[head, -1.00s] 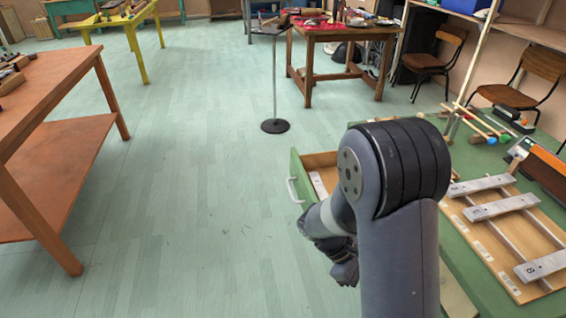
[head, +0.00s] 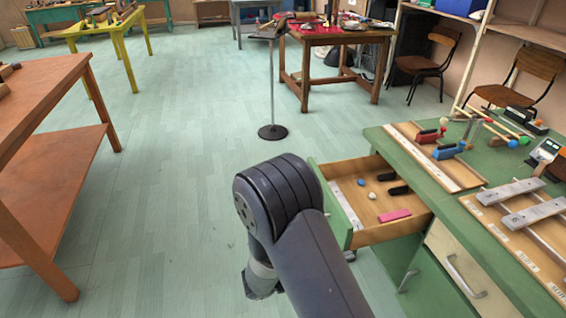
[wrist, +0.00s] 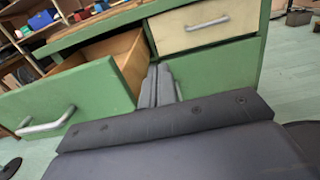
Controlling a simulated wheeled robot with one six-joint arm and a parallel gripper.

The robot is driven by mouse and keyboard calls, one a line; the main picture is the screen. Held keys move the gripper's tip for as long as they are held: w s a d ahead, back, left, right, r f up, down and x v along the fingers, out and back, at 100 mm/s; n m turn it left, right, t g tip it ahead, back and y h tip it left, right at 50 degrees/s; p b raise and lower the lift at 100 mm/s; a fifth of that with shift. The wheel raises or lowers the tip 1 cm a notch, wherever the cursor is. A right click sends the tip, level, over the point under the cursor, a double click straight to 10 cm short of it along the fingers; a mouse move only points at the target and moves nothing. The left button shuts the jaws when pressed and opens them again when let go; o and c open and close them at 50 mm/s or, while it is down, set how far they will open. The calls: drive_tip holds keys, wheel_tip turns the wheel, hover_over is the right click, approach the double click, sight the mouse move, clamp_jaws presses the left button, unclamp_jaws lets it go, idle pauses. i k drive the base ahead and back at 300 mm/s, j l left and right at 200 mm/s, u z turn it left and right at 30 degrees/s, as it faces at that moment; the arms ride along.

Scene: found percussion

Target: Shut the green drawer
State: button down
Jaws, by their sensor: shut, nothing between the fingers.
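The green drawer (head: 336,203) stands pulled out of the green bench, its wooden inside showing a pink block, two dark pieces and small balls. In the wrist view its green front (wrist: 88,92) fills the left, with a metal bar handle (wrist: 47,122). My gripper (wrist: 158,70) is shut and empty, its fingers by the right edge of the drawer front; I cannot tell whether they touch it. In the head view my arm hides part of the drawer front, and my fingertips do not show clearly.
A closed cream drawer (head: 466,268) is beside the open one. The bench top (head: 490,160) holds metal bars and mallets. A music stand (head: 272,131) stands on open floor beyond. An orange table (head: 48,150) is at the left.

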sight(345, 173)
drive_tip(key=i+j, duration=0.5)
drive_tip(key=j, duration=0.15)
drive_tip(key=i+j, duration=0.45)
drive_tip(key=j, duration=0.15)
